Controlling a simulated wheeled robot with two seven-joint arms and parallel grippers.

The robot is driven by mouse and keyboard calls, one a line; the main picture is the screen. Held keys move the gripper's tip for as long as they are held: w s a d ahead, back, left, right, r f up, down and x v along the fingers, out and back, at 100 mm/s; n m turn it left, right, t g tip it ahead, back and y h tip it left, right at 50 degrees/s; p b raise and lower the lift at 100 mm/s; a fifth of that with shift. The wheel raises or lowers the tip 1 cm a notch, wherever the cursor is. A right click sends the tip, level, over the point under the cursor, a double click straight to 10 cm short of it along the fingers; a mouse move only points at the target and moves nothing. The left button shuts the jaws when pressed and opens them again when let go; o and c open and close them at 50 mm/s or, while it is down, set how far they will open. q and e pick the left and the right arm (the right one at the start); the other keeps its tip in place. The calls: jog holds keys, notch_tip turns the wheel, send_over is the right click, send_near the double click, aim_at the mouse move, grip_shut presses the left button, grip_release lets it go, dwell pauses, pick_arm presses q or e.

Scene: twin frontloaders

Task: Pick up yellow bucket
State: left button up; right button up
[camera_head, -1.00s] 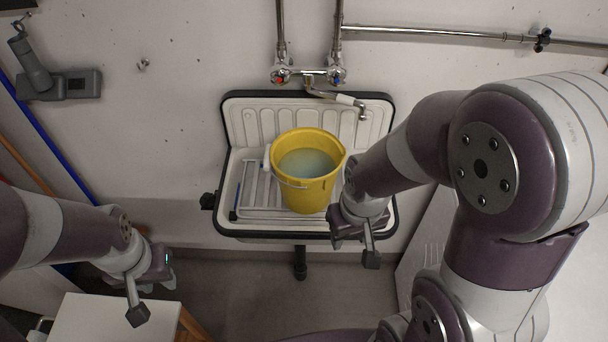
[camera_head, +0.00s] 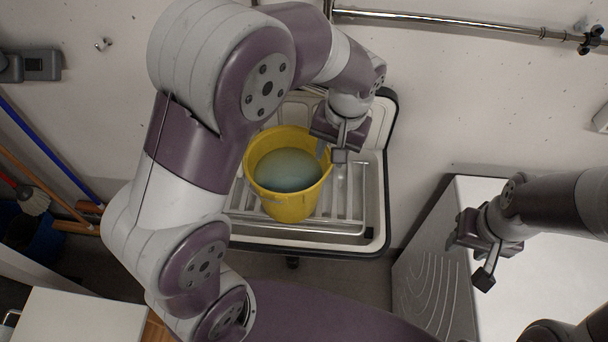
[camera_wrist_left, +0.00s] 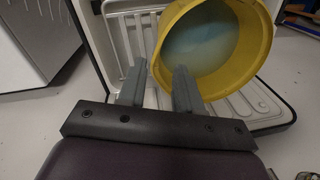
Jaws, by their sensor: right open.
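The yellow bucket (camera_head: 290,207), with cloudy bluish liquid inside, stands on the metal rack (camera_head: 345,208) over the white sink (camera_head: 372,185). My left arm reaches over it, and my left gripper (camera_head: 331,152) is at the bucket's right rim. In the left wrist view, the left gripper's fingers (camera_wrist_left: 158,88) are apart. The bucket's rim (camera_wrist_left: 163,58) lies close to them, with one finger in front of the bucket and one outside its outline; contact is unclear. My right gripper (camera_head: 472,258) is open and empty, right of the sink.
A white-topped cabinet with a grey ribbed side (camera_head: 430,285) stands right of the sink, below my right arm. A pipe (camera_head: 450,20) runs along the wall. Brooms (camera_head: 50,150) lean at the left. A white surface (camera_head: 75,318) is at the lower left.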

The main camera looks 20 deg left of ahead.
aim_at(327, 169)
pick_arm(q)
jog(key=f, duration=0.3)
jog(key=f+p, duration=0.1)
jog(key=f, duration=0.2)
jog(key=a+f+p, duration=0.1)
jog(key=f, duration=0.2)
jog(key=shift+a+f, duration=0.15)
jog(key=shift+f, duration=0.3)
jog(key=shift+c, duration=0.9)
grip_shut()
jog(key=shift+w+r, duration=0.1)
jog(key=shift+w, duration=0.05)
